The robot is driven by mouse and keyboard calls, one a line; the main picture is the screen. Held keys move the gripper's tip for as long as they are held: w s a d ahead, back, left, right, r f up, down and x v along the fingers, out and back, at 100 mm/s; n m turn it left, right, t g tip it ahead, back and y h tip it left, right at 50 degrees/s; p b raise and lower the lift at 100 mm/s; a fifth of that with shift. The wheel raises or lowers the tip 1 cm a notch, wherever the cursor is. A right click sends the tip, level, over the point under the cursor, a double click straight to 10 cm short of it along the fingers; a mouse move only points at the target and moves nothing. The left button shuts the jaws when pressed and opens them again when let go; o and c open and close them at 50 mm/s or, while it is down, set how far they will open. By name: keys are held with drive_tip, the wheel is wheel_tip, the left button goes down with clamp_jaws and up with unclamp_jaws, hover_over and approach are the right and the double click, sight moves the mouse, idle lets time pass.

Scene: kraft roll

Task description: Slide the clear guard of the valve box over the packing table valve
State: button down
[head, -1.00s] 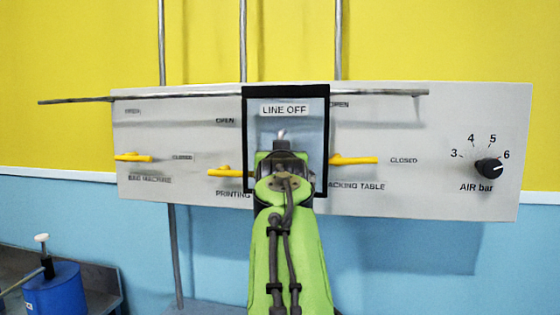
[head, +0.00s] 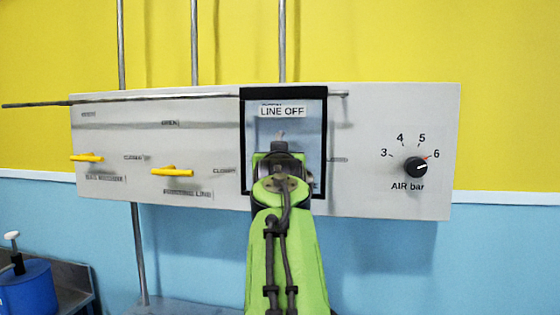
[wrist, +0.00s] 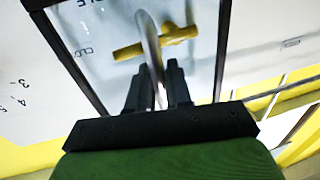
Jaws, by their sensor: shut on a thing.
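The clear guard (head: 314,133) is a black-framed clear pane labelled LINE OFF, hanging from the rail on the grey valve panel. My gripper (head: 281,146) is in front of its middle, shut on its pale upright handle; the wrist view shows the handle between the fingers (wrist: 158,85). The packing table valve is hidden in the head view behind the guard and my arm. In the wrist view its yellow lever (wrist: 128,52) shows through the pane, lying crosswise behind the handle, inside the black frame (wrist: 70,55).
Two other yellow levers, the bag machine's (head: 86,157) and the printing line's (head: 172,171), are uncovered on the left. The rail (head: 150,97) runs along the panel top and ends just right of the guard. A black air dial (head: 416,167) is at the right.

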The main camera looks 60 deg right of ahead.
drive_tip(key=c, duration=1.2)
unclamp_jaws()
drive_tip(key=shift+w, duration=0.1)
drive_tip(key=b+v, duration=0.4)
drive_tip(key=v, duration=1.1)
drive_tip(key=shift+s+a, duration=0.25)
drive_tip(key=shift+s, duration=0.1)
